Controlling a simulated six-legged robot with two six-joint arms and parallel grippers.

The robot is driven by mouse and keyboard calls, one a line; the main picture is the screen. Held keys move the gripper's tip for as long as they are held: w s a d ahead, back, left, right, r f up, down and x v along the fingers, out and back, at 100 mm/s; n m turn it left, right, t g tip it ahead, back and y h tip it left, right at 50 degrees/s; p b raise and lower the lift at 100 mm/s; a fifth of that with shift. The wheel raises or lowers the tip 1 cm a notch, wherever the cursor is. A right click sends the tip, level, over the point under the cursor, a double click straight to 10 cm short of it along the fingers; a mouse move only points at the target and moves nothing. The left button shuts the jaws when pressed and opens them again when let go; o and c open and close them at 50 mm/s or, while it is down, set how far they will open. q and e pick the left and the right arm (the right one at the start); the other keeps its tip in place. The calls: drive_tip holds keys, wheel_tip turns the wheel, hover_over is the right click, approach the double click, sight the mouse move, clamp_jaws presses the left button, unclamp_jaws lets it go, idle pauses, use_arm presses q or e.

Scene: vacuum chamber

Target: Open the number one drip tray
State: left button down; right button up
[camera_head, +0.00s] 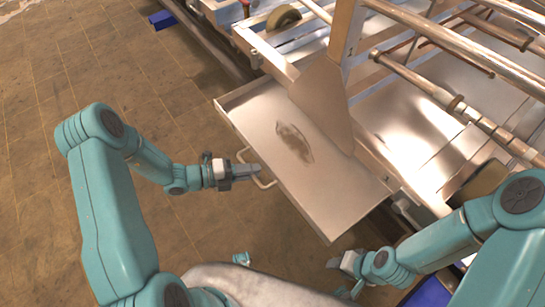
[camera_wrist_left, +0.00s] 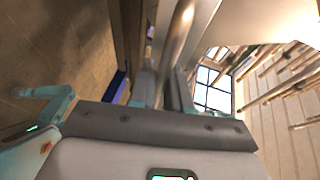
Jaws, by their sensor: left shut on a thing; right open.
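The drip tray (camera_head: 335,190) is a flat pale metal drawer with a dark stain (camera_head: 294,143) on its floor. It stands well out from the frame in the head view. A thin looped handle (camera_head: 264,184) is on its front edge. My left gripper (camera_head: 258,170) is shut on this handle, in front of the tray. In the left wrist view, my left fingers (camera_wrist_left: 163,92) close around a shiny bar (camera_wrist_left: 180,35). My right gripper (camera_head: 347,263) is open and empty, below the tray's near right corner. No number on the tray is readable.
A metal frame with long pipes (camera_head: 430,90) stands behind the tray. A slanted pale plate (camera_head: 322,98) rises over the tray's far part. Blue blocks (camera_head: 162,20) lie by the frame's base. The brown tiled floor (camera_head: 100,60) at left is clear.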

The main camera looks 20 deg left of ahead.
use_arm(q)
drive_tip(key=shift+s+a+p, duration=0.25)
drive_tip(key=shift+s+a, duration=0.6)
drive_tip(key=shift+s, duration=0.25)
drive_tip(key=shift+s+a+p, duration=0.25)
drive_tip(key=shift+s+a, duration=0.6)
drive_tip(key=shift+s, duration=0.25)
drive_tip(key=c, duration=1.2)
unclamp_jaws()
drive_tip(key=shift+o, duration=0.2)
drive_tip(key=p+v, duration=0.1)
drive_tip(key=v, duration=1.5)
drive_tip(key=shift+s, duration=0.15)
drive_tip(key=shift+r, duration=0.1)
